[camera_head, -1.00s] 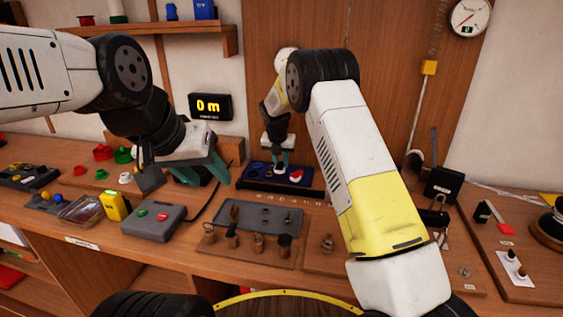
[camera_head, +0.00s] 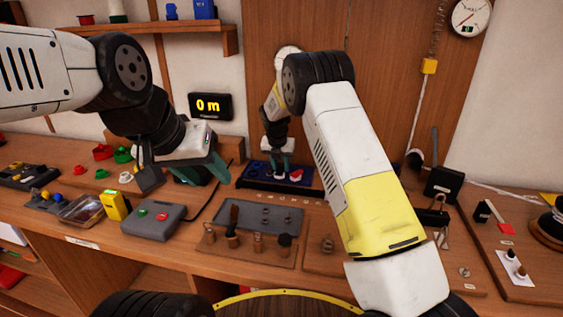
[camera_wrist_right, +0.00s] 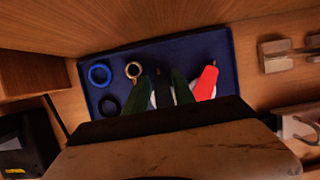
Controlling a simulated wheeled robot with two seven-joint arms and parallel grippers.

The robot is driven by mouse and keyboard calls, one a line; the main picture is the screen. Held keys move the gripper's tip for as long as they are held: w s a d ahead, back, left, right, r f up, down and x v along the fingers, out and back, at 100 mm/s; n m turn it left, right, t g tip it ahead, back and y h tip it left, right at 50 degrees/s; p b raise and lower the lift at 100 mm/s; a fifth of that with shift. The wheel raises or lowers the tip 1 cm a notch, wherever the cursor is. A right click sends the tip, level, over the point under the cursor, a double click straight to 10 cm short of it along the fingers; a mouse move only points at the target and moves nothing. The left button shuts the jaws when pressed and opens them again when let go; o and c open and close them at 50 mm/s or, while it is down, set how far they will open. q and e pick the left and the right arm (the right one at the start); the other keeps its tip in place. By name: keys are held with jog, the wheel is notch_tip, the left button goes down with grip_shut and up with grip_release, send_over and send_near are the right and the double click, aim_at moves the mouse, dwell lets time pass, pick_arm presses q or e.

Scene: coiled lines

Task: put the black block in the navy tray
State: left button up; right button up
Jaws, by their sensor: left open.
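The navy tray (camera_head: 250,184) lies at the back of the bench, and fills much of the right wrist view (camera_wrist_right: 222,42). My right gripper (camera_head: 281,165) is low over its middle. In the right wrist view its two green fingers (camera_wrist_right: 161,82) have a dark piece between them, which looks like the black block (camera_wrist_right: 162,88); its lower part is hidden. I cannot tell if it touches the tray floor. My left gripper (camera_head: 205,168) is open above the bench, left of the tray.
The tray also holds a blue ring (camera_wrist_right: 99,75), a copper ring (camera_wrist_right: 134,70), a dark ring (camera_wrist_right: 109,106) and a red piece (camera_wrist_right: 206,84). A grey button box (camera_head: 153,221) stands to the left.

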aim_at(278, 176)
jog(key=d+v, duration=0.1)
jog(key=v, duration=1)
jog(key=s+d+r+m+y, duration=0.1)
jog(key=s+d+r+m, duration=0.5)
jog(key=s+r+m, duration=0.25)
jog(key=s+d+r+m+y, duration=0.1)
jog(key=s+d+r+m, duration=0.6)
jog(key=s, duration=0.3)
jog(key=s+d+f+m+t+y, duration=0.1)
jog(key=s+d+m+t, duration=0.1)
jog(key=s+m, duration=1.6)
jog(key=s, duration=0.3)
jog(key=shift+s+d, duration=0.25)
jog(key=shift+d, duration=0.15)
